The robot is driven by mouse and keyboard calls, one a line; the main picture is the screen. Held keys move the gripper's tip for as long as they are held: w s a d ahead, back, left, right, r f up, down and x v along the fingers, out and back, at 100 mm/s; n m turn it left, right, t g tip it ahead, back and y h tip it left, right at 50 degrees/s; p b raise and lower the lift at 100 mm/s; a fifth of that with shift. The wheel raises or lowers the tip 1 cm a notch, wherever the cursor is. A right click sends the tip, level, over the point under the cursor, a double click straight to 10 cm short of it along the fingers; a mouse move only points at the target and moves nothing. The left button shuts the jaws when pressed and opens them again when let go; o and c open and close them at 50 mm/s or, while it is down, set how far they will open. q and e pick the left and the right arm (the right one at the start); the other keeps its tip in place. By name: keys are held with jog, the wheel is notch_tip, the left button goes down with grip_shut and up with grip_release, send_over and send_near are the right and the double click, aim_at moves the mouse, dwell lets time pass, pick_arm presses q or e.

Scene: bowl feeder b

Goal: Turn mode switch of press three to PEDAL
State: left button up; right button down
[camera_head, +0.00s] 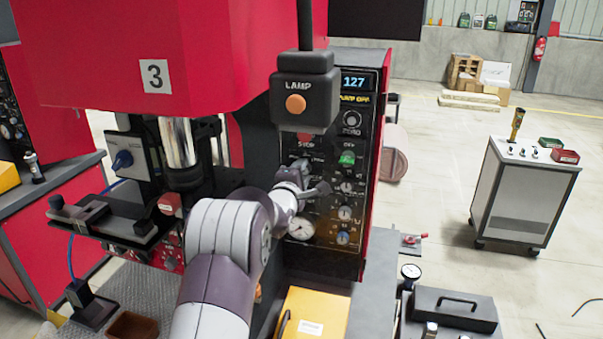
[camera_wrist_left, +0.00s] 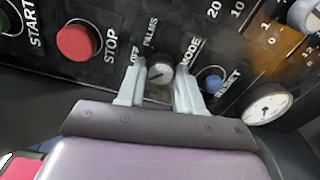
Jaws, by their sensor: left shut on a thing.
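The red press marked 3 (camera_head: 155,76) has a black control panel (camera_head: 322,225) on its right part. My left arm reaches up to this panel, and my left gripper (camera_head: 303,168) is at its left column, below the STOP button. In the left wrist view my left gripper (camera_wrist_left: 159,82) has its two fingers on either side of the round grey mode switch (camera_wrist_left: 160,71), shut on it. The labels OFF, PALMS and MODE show around the switch. A PEDAL label is not readable, and I cannot tell exactly where the pointer stands. My right gripper is not in view.
The red STOP button (camera_wrist_left: 77,42), the blue RESET button (camera_wrist_left: 211,81) and a white gauge (camera_wrist_left: 268,105) lie close around the switch. The hanging LAMP box (camera_head: 304,92) stands in front of the panel's top left. A cart (camera_head: 522,200) stands at right on open floor.

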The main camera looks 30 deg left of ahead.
pick_arm(q)
jog(key=shift+f, duration=0.1)
jog(key=o, duration=1)
jog(key=shift+o, duration=0.2)
jog(key=shift+s, duration=0.15)
jog(key=b+v, duration=0.3)
jog(key=v, duration=0.9)
jog(key=shift+s+b, duration=0.2)
jog(key=shift+b, duration=0.1)
jog(key=shift+d, duration=0.1)
